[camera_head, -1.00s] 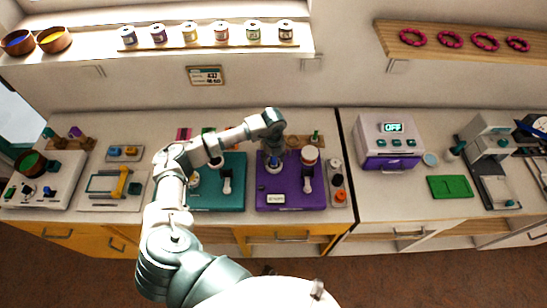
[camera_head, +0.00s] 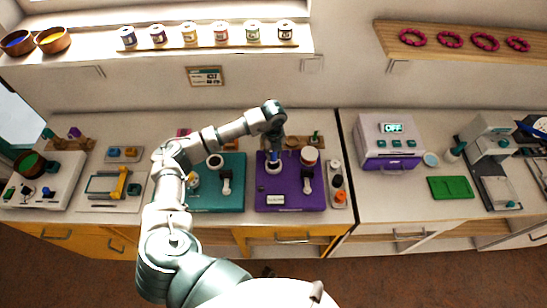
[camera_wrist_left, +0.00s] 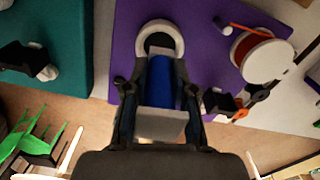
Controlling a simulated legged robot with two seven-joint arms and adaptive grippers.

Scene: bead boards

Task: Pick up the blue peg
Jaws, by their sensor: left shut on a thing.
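The blue peg (camera_wrist_left: 162,82) stands between the two fingers of my left gripper (camera_wrist_left: 161,98) in the left wrist view. The gripper is shut on it. In the head view the left gripper (camera_head: 273,148) points down over the purple board (camera_head: 290,199), with a bit of the blue peg (camera_head: 274,155) showing. A white ring (camera_wrist_left: 160,28) with a dark hole sits on the purple board, just beyond the peg. I cannot tell whether the peg's lower end is clear of the ring. My right gripper is not in view.
A teal board (camera_head: 215,200) lies left of the purple one. A round white-topped spool (camera_head: 309,155) stands close right of the gripper. A narrow tray (camera_head: 338,168) with small pieces lies further right. A boxy device reading OFF (camera_head: 391,144) stands beyond the tray.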

